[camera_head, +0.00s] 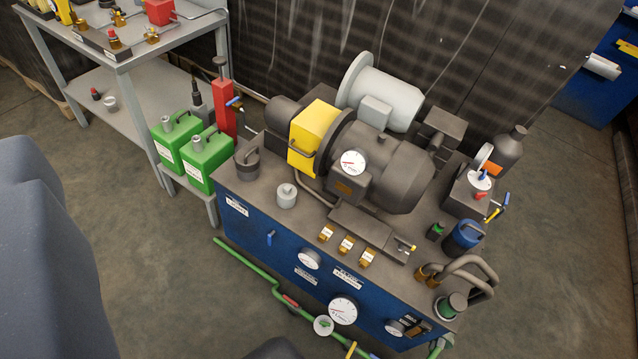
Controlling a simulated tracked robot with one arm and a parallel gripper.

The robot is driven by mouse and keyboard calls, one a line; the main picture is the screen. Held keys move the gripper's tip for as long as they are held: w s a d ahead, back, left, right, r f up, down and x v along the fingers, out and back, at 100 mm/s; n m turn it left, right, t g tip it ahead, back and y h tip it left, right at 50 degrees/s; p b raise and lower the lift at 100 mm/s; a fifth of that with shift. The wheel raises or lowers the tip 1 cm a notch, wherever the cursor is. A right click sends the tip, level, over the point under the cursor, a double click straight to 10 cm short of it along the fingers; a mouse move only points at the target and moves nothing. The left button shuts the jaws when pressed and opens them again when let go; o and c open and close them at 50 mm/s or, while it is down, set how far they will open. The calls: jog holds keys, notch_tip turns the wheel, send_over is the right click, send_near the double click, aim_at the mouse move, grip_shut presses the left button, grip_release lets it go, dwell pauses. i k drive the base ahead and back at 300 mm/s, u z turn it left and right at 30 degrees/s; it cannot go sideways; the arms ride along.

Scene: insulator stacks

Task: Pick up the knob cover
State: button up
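No part is plainly marked as the knob cover, so I cannot tell which one it is. Small candidates stand on the blue machine bench (255,222). A pale grey capped cylinder (287,196) is near its front left. A dark cup-like piece with a handle (247,164) is at its left corner. A blue cup-like piece with a handle (461,238) is at its right side. No gripper fingertips show. A large dark grey shape fills the left edge and a smaller dark one the bottom edge; I cannot tell what they are.
A motor and pump unit (395,170) with a yellow box (313,138) fills the bench top. Green cans (207,160) stand on a grey side table's lower shelf. A green pipe (245,262) runs along the bench front. Open floor (170,270) lies at front left.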

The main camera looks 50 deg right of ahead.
aim_at(286, 194)
jog(key=z, duration=0.15)
jog(key=i, duration=1)
jog(key=u, duration=0.05)
